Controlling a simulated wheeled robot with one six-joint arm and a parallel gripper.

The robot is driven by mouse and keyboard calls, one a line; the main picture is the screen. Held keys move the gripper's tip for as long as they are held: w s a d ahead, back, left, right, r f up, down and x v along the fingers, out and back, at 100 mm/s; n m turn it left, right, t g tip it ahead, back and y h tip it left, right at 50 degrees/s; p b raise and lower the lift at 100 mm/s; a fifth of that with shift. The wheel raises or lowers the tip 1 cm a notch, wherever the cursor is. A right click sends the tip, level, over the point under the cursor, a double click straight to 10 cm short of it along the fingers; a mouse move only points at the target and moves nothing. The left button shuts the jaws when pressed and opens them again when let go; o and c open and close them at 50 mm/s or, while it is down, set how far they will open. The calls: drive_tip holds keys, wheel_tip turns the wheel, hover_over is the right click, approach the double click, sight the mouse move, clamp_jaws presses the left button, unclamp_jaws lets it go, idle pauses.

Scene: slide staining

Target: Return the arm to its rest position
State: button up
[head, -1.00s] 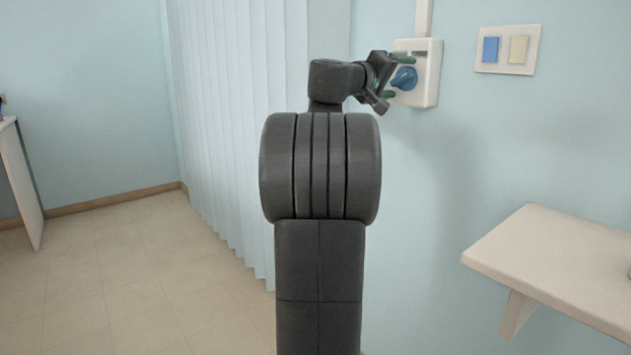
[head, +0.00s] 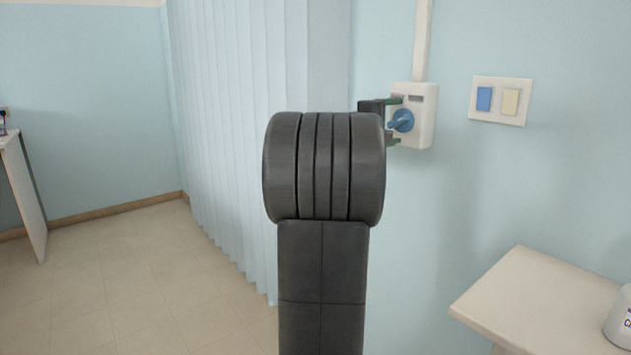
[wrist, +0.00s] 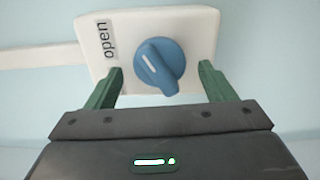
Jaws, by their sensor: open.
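My gripper (wrist: 160,88) is open in the wrist view, with one green finger on either side below the blue knob (wrist: 162,68). The fingers look apart from the knob. In the head view, the gripper (head: 394,121) shows only in part at the knob (head: 401,120) and white box (head: 424,128). My own arm's large dark joint hides most of the wrist there.
A switch plate (head: 499,101) with a blue and a cream switch is right of the box. A pale shelf (head: 540,310) juts out at lower right with a white container (head: 622,325). A pleated curtain (head: 235,130) hangs left of my arm. Open floor lies at left.

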drive_tip(key=shift+r+n+p, duration=0.15)
drive_tip(key=shift+n+p, duration=2.75)
drive_tip(key=shift+p, duration=3)
drive_tip(key=shift+f+n+p, duration=0.3)
drive_tip(key=shift+n+p, duration=0.3)
drive_tip(key=shift+p, duration=0.7)
